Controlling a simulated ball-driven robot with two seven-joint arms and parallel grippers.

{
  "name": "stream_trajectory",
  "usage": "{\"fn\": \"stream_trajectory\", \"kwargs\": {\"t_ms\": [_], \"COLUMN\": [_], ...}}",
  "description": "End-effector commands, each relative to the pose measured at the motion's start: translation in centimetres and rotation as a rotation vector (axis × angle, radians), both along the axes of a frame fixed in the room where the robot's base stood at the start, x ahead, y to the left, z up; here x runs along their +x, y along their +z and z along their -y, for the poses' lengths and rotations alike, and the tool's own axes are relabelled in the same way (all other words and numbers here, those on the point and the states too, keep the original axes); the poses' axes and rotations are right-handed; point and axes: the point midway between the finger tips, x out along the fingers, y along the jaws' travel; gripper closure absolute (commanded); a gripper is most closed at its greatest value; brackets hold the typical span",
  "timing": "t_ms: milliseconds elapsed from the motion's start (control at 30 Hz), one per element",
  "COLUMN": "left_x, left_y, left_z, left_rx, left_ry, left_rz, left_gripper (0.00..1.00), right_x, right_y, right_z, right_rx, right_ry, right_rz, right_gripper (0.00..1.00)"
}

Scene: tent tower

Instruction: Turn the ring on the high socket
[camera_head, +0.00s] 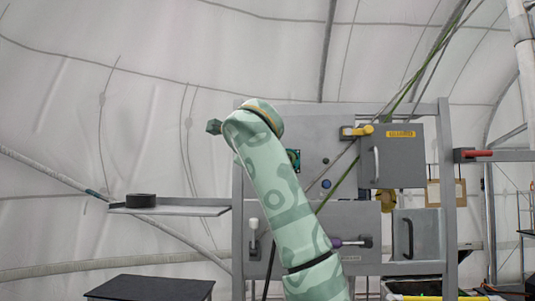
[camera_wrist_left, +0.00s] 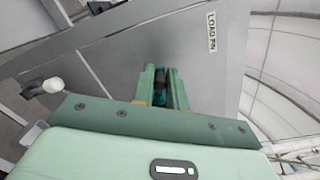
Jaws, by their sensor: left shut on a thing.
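In the left wrist view my left gripper (camera_wrist_left: 162,76) points at a grey panel. Its two green fingers are shut on a small dark and teal thing between them, which looks like the ring (camera_wrist_left: 161,90) of the socket. The fingers cover most of it, so its shape and turn angle cannot be told. A small teal and dark part (camera_head: 294,158) shows just right of the arm, high on the panel. My right gripper is in neither view.
A dark table (camera_head: 150,287) stands below.

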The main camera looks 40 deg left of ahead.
Motion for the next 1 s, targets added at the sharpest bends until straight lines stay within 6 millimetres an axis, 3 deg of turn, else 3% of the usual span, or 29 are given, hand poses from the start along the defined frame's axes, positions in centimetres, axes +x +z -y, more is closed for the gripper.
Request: {"fn": "stream_trajectory", "kwargs": {"t_ms": [500,1000], "left_x": [-0.2,-0.2], "left_y": [-2.2,-2.6], "left_z": [-0.4,-0.4], "left_rx": [-0.256,-0.305], "left_ry": [0.000,0.002], "left_rz": [0.212,0.250], "left_gripper": [1.00,1.00], "right_x": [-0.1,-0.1], "right_y": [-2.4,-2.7], "right_z": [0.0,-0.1], "right_rx": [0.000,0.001], "right_ry": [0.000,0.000], "right_rz": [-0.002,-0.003], "right_gripper": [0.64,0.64]}}
